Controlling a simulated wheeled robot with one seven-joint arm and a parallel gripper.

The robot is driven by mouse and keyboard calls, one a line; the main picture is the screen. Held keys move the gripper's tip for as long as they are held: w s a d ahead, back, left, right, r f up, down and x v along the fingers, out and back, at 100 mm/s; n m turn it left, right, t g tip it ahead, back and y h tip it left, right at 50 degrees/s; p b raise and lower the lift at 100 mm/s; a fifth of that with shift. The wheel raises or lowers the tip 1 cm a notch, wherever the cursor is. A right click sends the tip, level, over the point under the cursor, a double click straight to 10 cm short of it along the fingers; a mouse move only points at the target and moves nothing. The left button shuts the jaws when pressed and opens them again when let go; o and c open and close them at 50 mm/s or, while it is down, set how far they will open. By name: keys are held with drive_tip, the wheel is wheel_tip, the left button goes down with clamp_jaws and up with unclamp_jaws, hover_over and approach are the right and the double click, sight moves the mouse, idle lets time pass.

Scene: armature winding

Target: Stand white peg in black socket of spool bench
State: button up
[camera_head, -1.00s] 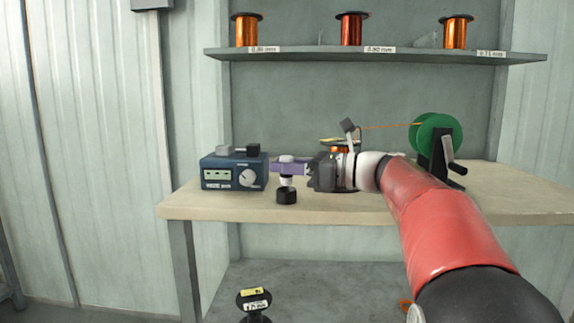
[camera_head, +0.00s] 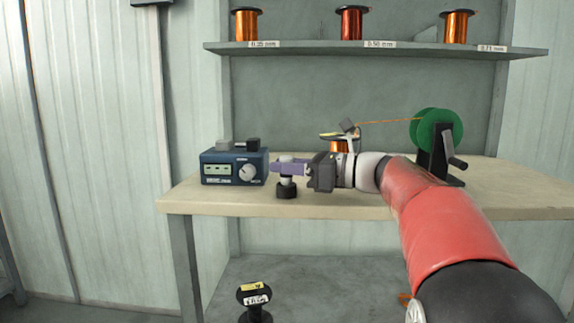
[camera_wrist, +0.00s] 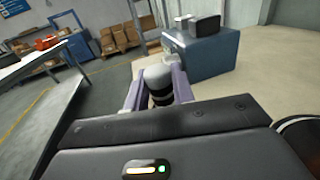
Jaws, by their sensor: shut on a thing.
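The white peg (camera_head: 286,180) is upright between the purple fingers of my gripper (camera_head: 288,169), which is shut on it. In the wrist view the peg (camera_wrist: 158,80) shows a white rounded part and dark bands between the fingers. The black socket (camera_head: 287,191) is a short round piece near the front edge of the spool bench (camera_head: 350,207), directly under the peg. The peg's lower end appears to meet the socket's top in the head view. I cannot tell whether it is inside the socket.
A blue meter box (camera_head: 234,168) stands just left of my fingertips. A green spool (camera_head: 437,130) on a black stand is at the right, behind my arm. A copper spool (camera_head: 338,146) stands behind my gripper. Several spools sit on the shelf above. The front left bench top is clear.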

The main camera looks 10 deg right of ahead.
drive_tip(key=shift+f+b, duration=0.3)
drive_tip(key=shift+f, duration=0.4)
drive_tip(key=o, duration=0.9)
drive_tip(key=shift+o, duration=0.2)
drive_tip(key=shift+d, duration=0.1)
